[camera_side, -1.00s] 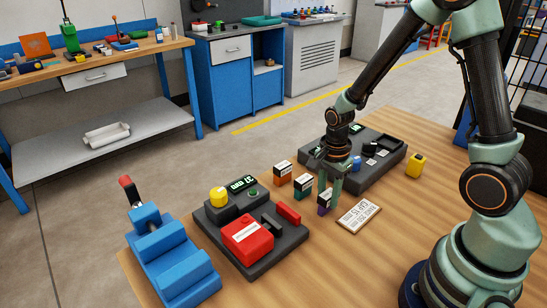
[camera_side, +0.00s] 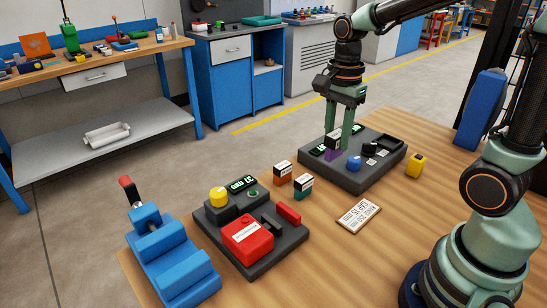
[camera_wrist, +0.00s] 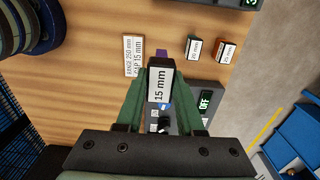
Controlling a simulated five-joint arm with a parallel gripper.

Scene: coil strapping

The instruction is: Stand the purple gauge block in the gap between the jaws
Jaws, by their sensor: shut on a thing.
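My gripper (camera_side: 339,142) is shut on the purple gauge block (camera_side: 332,155), which has a dark cap and a white label. The gripper holds it above or at the far dark unit (camera_side: 357,186); whether it touches is unclear. In the wrist view the block (camera_wrist: 162,54) sits between my green fingers (camera_wrist: 160,92), its label reading "15 mm". The far unit carries a display, a blue knob (camera_side: 354,163) and a black knob (camera_side: 369,149). A blue vise-like fixture (camera_side: 172,262) stands at the front left. Which parts form the jaws is not clear.
An orange block (camera_side: 282,174) and a teal block (camera_side: 303,188) stand between the two dark units. The near unit (camera_side: 267,262) carries a red box (camera_side: 247,240) and yellow knob. A card (camera_side: 358,216) reading "GAP 15 mm" lies on the clear wood. A yellow block (camera_side: 415,165) stands right.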

